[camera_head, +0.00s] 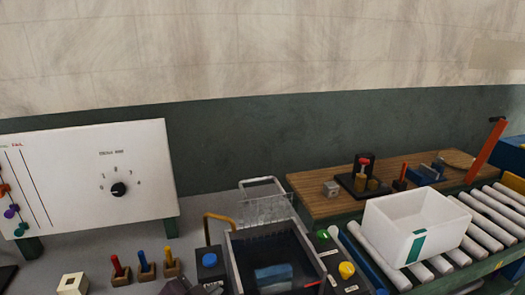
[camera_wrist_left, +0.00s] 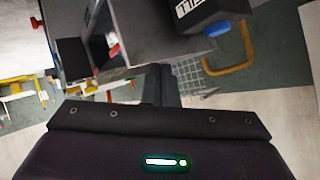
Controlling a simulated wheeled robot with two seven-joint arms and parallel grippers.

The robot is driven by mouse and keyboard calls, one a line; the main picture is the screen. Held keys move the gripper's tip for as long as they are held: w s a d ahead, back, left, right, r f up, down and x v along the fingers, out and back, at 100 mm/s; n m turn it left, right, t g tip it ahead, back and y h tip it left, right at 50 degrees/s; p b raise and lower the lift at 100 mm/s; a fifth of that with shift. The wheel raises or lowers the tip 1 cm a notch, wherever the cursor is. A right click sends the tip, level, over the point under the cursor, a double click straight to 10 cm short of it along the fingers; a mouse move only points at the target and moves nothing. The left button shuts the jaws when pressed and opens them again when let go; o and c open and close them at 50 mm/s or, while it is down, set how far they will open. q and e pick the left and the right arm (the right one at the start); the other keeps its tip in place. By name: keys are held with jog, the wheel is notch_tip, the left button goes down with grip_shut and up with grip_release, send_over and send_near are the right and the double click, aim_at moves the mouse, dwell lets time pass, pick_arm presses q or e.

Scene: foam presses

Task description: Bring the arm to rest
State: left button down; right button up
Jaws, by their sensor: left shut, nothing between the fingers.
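My left gripper (camera_head: 190,288) shows only as a small dark piece at the bottom edge of the head view, just left of the black press box (camera_head: 236,262). In the left wrist view its shut, empty fingers (camera_wrist_left: 165,78) point up the picture from the dark gripper body. A grey box-shaped unit (camera_wrist_left: 150,45) lies beyond the fingertips there; I cannot tell if they touch it. My right gripper is in neither view.
A wire basket (camera_head: 265,210) and an orange handle (camera_head: 220,217) stand by the box. A white dial panel (camera_head: 90,180) is at left, coloured pegs (camera_head: 146,268) in front. A white bin (camera_head: 415,225) sits on the roller conveyor (camera_head: 495,220) at right, before a wooden table (camera_head: 310,200).

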pick_arm(q)
jog(key=s+a+f+n+g+y, duration=0.3)
jog(key=s+a+f+n, duration=0.15)
jog(key=s, duration=0.35)
jog(key=s+a+f+n+g+y, duration=0.2)
jog(key=s+a+f+n+g, duration=0.25)
jog(key=s, duration=0.45)
notch_tip(320, 180, down, 30)
jog(key=s, duration=0.2)
jog(key=s+a+f+g, duration=0.2)
jog(key=s+a+f, duration=0.1)
jog(key=s+f, duration=1.5)
jog(key=shift+s+f+m+y, duration=0.3)
jog(key=shift+s+m, duration=0.1)
jog(key=shift+s, duration=0.35)
jog(key=shift+a, duration=0.1)
